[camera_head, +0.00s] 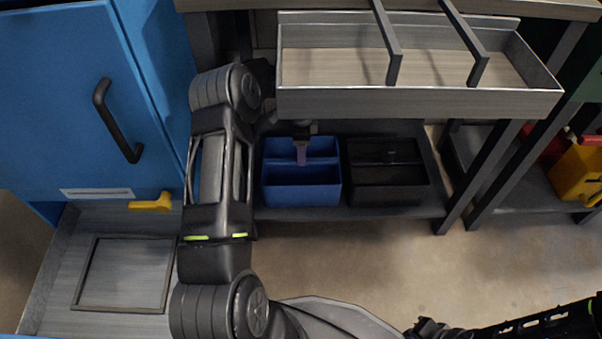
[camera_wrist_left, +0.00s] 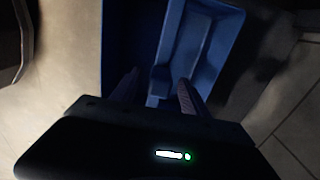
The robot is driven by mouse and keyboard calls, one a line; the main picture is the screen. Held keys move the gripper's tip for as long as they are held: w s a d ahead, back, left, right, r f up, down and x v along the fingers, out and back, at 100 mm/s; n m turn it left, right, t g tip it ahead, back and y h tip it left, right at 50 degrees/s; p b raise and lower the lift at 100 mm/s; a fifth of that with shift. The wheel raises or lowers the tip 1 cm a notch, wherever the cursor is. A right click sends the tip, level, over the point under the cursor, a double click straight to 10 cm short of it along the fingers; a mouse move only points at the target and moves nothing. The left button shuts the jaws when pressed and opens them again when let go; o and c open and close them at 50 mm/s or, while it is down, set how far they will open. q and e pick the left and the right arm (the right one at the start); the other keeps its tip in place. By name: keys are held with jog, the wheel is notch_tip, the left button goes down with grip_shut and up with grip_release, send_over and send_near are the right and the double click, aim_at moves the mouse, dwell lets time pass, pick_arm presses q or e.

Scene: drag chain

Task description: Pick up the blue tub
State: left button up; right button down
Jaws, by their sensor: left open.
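The blue tub (camera_head: 301,196) sits on a low dark shelf under the bench in the head view, left of a black tub. The blue tub (camera_wrist_left: 215,80) also fills the upper middle of the left wrist view, with a divider across it. My left gripper (camera_head: 301,152) is over the tub's middle divider in the head view. In the left wrist view the left gripper's fingers (camera_wrist_left: 158,88) are apart, with part of the divider between them. Whether they touch it I cannot tell. My right gripper is not clearly in view; part of my right arm shows at the lower right.
The black tub (camera_head: 388,186) stands close to the right of the blue tub. A blue cabinet (camera_head: 70,100) is at the left, and a yellow bin (camera_head: 577,172) is at the far right. The floor in front is clear.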

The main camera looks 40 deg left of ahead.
pick_arm(q)
notch_tip(320, 180, down, 4)
jog(key=shift+f+b, duration=0.1)
jog(key=shift+b, duration=0.8)
grip_shut()
dwell(1.1)
